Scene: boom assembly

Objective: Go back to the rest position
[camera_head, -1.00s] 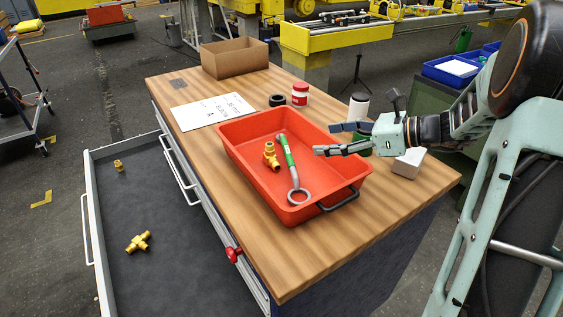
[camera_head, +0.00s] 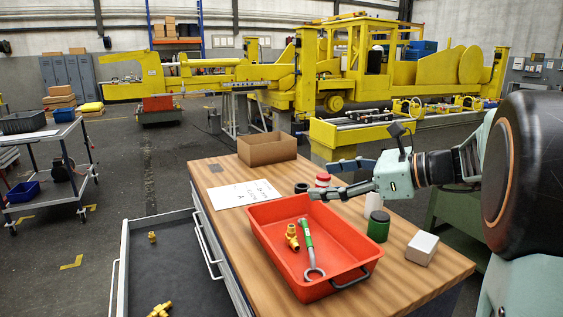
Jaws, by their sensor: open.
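My gripper (camera_head: 343,180) is open and empty, its two fingers pointing left above the back right of the red tray. The red tray (camera_head: 335,222) sits on the wooden-topped workbench (camera_head: 412,285). A brass fitting (camera_head: 292,236) and a green-handled tool with a ring end (camera_head: 309,246) lie inside the tray, apart from my fingers. My arm reaches in from the right side of the picture.
A cardboard box (camera_head: 267,148) and a paper sheet (camera_head: 244,193) are at the back. An open drawer (camera_head: 190,262) with brass fittings juts out left.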

